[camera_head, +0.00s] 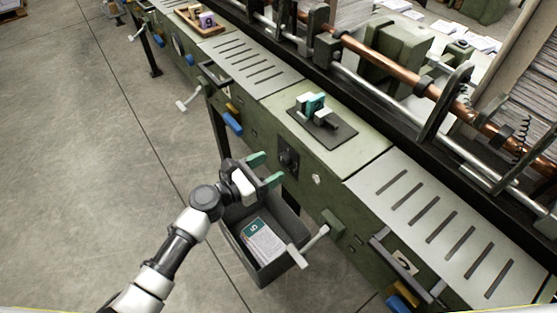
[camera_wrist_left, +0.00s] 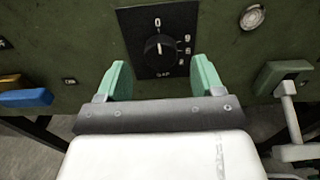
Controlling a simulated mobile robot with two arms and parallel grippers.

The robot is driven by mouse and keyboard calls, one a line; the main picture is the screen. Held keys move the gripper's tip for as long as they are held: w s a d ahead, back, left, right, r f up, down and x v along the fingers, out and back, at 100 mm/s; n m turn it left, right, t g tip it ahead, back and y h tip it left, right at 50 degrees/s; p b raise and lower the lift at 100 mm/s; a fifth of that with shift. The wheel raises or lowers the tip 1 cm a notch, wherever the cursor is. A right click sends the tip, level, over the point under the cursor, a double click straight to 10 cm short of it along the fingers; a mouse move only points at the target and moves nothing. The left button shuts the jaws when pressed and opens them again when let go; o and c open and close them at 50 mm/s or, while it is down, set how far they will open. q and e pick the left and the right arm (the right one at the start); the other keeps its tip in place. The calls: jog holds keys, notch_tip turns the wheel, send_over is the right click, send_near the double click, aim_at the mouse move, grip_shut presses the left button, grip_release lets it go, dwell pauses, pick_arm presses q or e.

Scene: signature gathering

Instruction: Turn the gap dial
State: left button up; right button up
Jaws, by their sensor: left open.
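The gap dial (camera_wrist_left: 159,47) is a round black knob on a black plate with white marks and lettering, on the green front of the machine. Its pointer line is up, near the 0 mark. In the head view the dial (camera_head: 288,160) is on the machine's front face, partly dark. My left gripper (camera_head: 269,168) has green fingers and is open in front of the dial. In the left wrist view its fingers (camera_wrist_left: 159,82) stand apart to either side of the dial's lower part, with nothing between them. I cannot tell the exact distance to the knob. My right gripper is not in view.
A grey bin (camera_head: 265,268) with a stack of printed sheets (camera_head: 264,243) hangs below the gripper. A lever with a pale handle (camera_head: 310,243) is right of it. A blue handle (camera_head: 232,122) is left of the dial. A teal-and-white object (camera_head: 316,108) sits on top.

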aim_at(281, 161)
pick_arm(q)
jog(key=shift+x, duration=1.7)
jog(key=c, duration=0.9)
